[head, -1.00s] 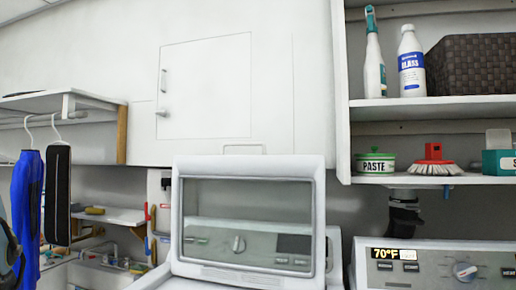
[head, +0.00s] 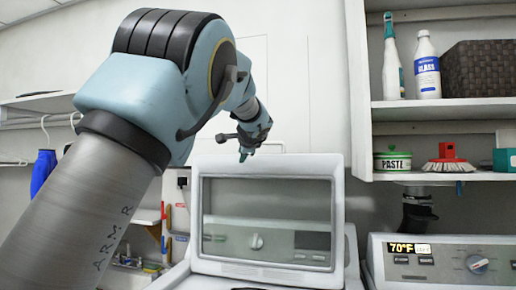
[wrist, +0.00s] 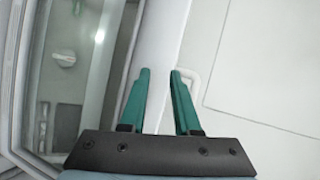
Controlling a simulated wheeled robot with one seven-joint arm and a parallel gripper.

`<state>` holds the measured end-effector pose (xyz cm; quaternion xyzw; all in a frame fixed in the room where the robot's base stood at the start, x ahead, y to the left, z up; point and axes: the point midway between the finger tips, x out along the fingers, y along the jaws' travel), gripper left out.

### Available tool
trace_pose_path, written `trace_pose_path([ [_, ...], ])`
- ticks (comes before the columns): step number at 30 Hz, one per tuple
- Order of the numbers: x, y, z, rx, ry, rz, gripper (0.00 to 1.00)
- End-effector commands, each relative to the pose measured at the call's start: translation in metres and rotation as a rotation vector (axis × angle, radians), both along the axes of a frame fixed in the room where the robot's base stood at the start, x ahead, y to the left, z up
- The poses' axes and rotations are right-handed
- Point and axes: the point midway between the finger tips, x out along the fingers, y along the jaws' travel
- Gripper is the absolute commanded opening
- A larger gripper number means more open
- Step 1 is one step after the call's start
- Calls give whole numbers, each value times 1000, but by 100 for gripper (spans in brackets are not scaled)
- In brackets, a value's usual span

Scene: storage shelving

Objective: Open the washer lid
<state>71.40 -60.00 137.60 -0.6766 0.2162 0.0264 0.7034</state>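The washer lid (head: 267,167) is a white frame with a glass window, and it stands raised in the head view. The washer's control panel and knob show through the glass. A thin white handle sticks up at the lid's top edge, partly hidden by my gripper in the head view; it also shows beside the right finger in the wrist view (wrist: 191,77). My gripper (head: 245,154) is at the lid's top edge, left of its middle. In the wrist view my gripper's teal fingers (wrist: 158,75) are apart, with the lid's white rim (wrist: 164,45) beyond them. Contact is unclear.
A second machine with a 70°F display (head: 440,262) stands at the right. Shelves above it hold bottles, a dark basket (head: 485,68), a paste tin (head: 392,161) and a red brush (head: 449,160). A white cabinet is behind the lid. Hanging clothes are at the left.

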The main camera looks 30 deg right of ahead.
Motion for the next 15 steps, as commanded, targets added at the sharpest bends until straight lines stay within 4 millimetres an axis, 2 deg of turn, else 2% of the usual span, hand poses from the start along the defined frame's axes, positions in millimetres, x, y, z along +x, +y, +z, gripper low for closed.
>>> trace_pose_path([
  [1,-12,-21,17,20,-49,-36,31],
  [3,-23,-40,35,41,-100,-69,31],
  [7,-33,-56,52,62,-150,-98,31],
  [11,-26,-63,55,67,-160,-101,31],
  [15,-3,-69,52,69,-157,-99,31],
])
